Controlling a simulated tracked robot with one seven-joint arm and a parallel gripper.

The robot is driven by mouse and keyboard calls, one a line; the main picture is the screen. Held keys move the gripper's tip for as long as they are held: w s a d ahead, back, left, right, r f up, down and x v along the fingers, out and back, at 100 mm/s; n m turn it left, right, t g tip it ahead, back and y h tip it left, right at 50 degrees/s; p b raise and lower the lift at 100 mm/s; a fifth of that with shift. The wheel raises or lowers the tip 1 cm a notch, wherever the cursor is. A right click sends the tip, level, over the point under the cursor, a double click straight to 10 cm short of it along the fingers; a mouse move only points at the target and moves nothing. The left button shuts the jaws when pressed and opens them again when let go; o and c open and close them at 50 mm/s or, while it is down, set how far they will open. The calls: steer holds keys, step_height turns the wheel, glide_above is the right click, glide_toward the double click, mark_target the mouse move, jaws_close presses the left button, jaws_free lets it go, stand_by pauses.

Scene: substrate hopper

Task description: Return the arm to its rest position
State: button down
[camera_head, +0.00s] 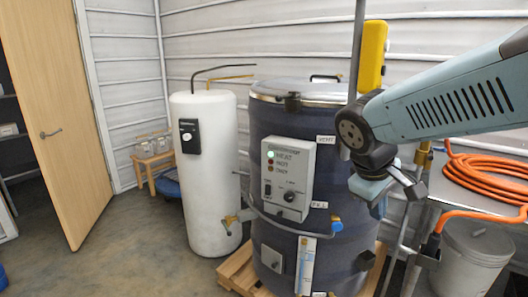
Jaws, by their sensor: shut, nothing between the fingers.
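My arm (455,100), light blue-grey with dark joints, reaches in from the right edge and bends down at a dark round joint. My gripper (378,205) hangs below that joint, pointing down, shut and empty. In the picture it overlaps the right side of a dark cylindrical tank (262,130); I cannot tell how far apart they are. The tank carries a grey control box (286,205) with a green light lit beside HEAT.
A white cylinder tank (207,200) stands left of the dark one, which rests on a wooden pallet (237,268). An orange hose (480,178) lies coiled at right above a grey lidded bin (465,265). A wooden door (50,110) stands open at left. Floor is clear at front left.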

steer(key=s+r+m+t+y, duration=0.3)
steer(key=s+r+m, duration=0.1)
steer(key=s+m, duration=0.2)
steer(key=shift+s+d+r+m+y, duration=0.2)
steer(key=shift+r+m+y, duration=0.1)
steer(key=shift+y, duration=0.1)
steer(key=shift+a, duration=0.15)
